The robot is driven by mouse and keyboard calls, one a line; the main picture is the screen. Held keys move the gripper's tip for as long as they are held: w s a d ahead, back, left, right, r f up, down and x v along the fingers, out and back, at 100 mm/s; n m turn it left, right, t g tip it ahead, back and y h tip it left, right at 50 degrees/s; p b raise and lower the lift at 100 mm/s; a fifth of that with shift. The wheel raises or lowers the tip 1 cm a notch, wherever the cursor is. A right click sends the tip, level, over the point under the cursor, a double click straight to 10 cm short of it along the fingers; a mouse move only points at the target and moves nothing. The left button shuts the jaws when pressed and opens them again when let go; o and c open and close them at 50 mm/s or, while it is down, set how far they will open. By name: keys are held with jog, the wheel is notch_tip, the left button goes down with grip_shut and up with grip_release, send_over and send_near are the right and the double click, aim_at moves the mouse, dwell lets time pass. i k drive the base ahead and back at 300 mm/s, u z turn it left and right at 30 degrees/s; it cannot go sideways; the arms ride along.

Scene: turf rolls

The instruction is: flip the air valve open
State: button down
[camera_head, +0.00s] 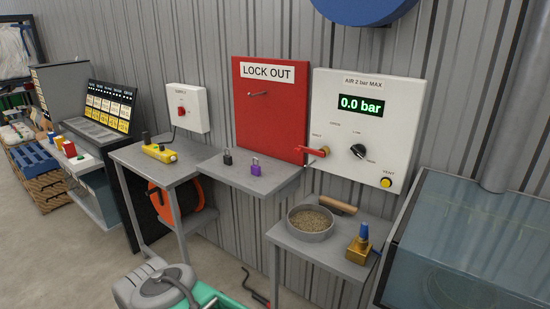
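The air valve has a red lever (312,151) low on the left side of a white wall panel (405,125). The lever lies roughly level and its end points left, towards the red board. The panel is headed "AIR 2 bar MAX" and its green display (361,105) reads 0.0 bar. A black knob (358,151) is right of the lever, and a yellow button (386,183) under "VENT" is at the lower right. The small print by the lever is too small to read surely. My gripper is not in view.
A red "LOCK OUT" board (270,120) adjoins the panel, above a shelf (245,176) with black and purple padlocks. Below the panel, a small table (330,250) holds a round pan, a wooden-handled tool and a brass fitting. A glass-sided tank (465,235) stands right.

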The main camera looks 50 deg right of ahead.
aim_at(297, 151)
jog(key=z, duration=0.3)
jog(key=i, duration=0.95)
jog(key=z, duration=0.45)
